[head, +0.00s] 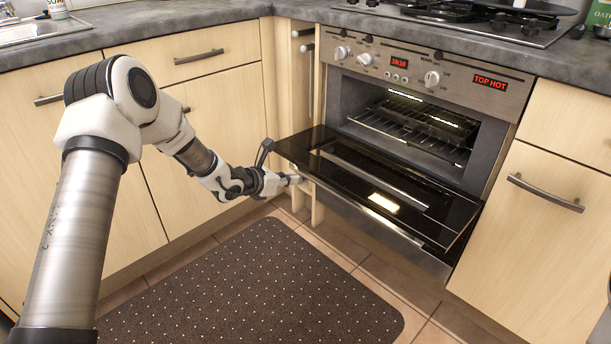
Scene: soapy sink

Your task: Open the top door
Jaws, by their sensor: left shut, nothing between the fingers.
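The oven's top door (375,190) is hinged down and stands open, close to level, with its dark glass inner face up. The oven cavity (415,125) is lit, and wire racks show inside. My left gripper (297,180) is shut and empty at the left edge of the opened door, just below its outer corner. I cannot tell if it touches the door. The door's handle is hidden under the door. My right gripper is not in view.
The oven panel (425,77) has knobs and a red "TOP HOT" sign (490,83). A lower oven front (380,235) sits under the door. A dotted dark mat (250,290) covers the floor. Wooden cupboards (545,235) flank the oven, and a hob (480,18) is above.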

